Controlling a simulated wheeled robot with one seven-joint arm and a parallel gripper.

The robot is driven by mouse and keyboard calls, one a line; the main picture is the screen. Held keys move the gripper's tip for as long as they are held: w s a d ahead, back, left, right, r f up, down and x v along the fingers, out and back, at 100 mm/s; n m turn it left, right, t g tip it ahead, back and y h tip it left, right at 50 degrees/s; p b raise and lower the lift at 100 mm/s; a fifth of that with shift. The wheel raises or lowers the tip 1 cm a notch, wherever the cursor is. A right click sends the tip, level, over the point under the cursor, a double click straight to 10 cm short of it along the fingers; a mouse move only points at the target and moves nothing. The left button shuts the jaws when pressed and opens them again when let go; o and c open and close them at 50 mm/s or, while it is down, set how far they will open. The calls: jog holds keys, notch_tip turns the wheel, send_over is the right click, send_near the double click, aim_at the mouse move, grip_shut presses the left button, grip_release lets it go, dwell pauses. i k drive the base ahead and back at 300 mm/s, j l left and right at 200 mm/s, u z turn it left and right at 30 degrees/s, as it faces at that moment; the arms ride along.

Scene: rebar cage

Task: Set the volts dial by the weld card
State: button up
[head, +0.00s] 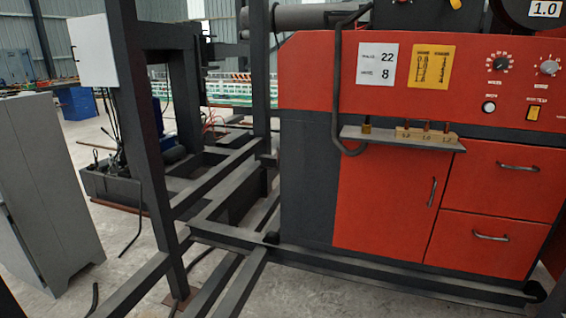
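The weld card (376,64) is a white sheet on the red machine front, with the large numbers 22 and 8; its small words are hard to read. Two round dials sit at the right of the red panel. The left dial (499,63) is dark with a ring of pale marks around it. The right dial (549,67) has a grey knob and is near the picture's right edge. The lettering by both is too small to tell which is volts, and their settings are unclear. My gripper is not in view.
A yellow chart (432,67) hangs beside the card. Below, a narrow shelf (403,138) juts out, holding a wooden block (426,134) with small tips. A black cable (336,85) hangs at left. A round button (489,107) and yellow switch (533,113) sit under the dials.

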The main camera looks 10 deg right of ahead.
aim_at(501, 62)
jog(key=i+u, duration=0.15)
jog(key=i, duration=0.35)
jog(key=i+u, duration=0.15)
jog(key=i, duration=0.35)
jog(key=i+l+u, duration=0.15)
jog(key=i, duration=0.35)
jog(key=i+l+u, duration=0.1)
jog(key=i, duration=0.4)
jog(key=i+j+u, duration=0.1)
jog(key=i+u, duration=0.4)
jog(key=i, duration=0.3)
jog(key=i+l+u, duration=0.2)
jog(key=i+u, duration=0.3)
jog(key=i, duration=0.3)
jog(key=i+z, duration=0.1)
jog(key=z, duration=1.8)
